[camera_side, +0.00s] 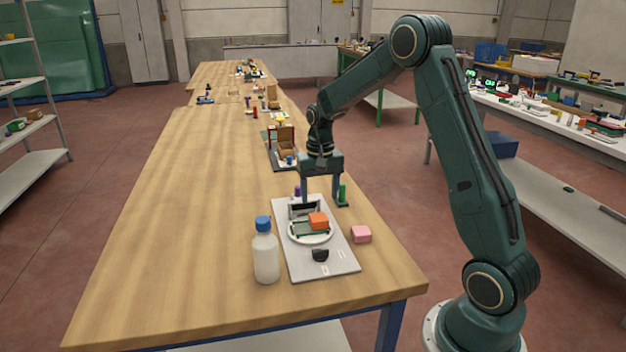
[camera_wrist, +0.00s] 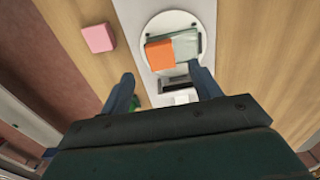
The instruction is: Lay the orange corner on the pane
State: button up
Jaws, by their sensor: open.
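The orange corner (camera_side: 318,220) is a small orange block resting on the greenish glass pane (camera_side: 303,229), at the pane's edge. In the wrist view the orange corner (camera_wrist: 160,54) covers one side of the pane (camera_wrist: 186,44). The pane lies on a round white plate (camera_side: 311,240), also seen in the wrist view (camera_wrist: 174,19). My gripper (camera_side: 320,200) is open and empty, with its fingers pointing down just behind the plate. In the wrist view my gripper's fingers (camera_wrist: 166,82) are spread wide, apart from the orange corner.
A grey board (camera_side: 335,264) carries the plate and a small black piece (camera_side: 320,255). A blue-capped bottle (camera_side: 265,253) stands at its left. A pink block (camera_side: 361,234) lies to the right. Green (camera_side: 342,196) and purple (camera_side: 297,191) pieces stand near my fingers. The table's left side is clear.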

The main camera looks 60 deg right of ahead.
jog(key=shift+r, duration=2.25)
jog(key=shift+r, duration=0.1)
jog(key=s+a+r+n+t, duration=0.4)
jog(key=s+a+r+n, duration=0.2)
jog(key=s+a+r, duration=0.9)
jog(key=s+a+f+n, duration=0.1)
jog(key=s+a, duration=0.1)
jog(key=s, duration=0.2)
jog(key=s+a+f+n+t, duration=0.1)
jog(key=s+a+f+n, duration=0.1)
jog(key=s, duration=0.3)
jog(key=shift+s+a+f+t, duration=0.2)
jog(key=shift+a+f+t, duration=0.1)
jog(key=shift+a, duration=0.25)
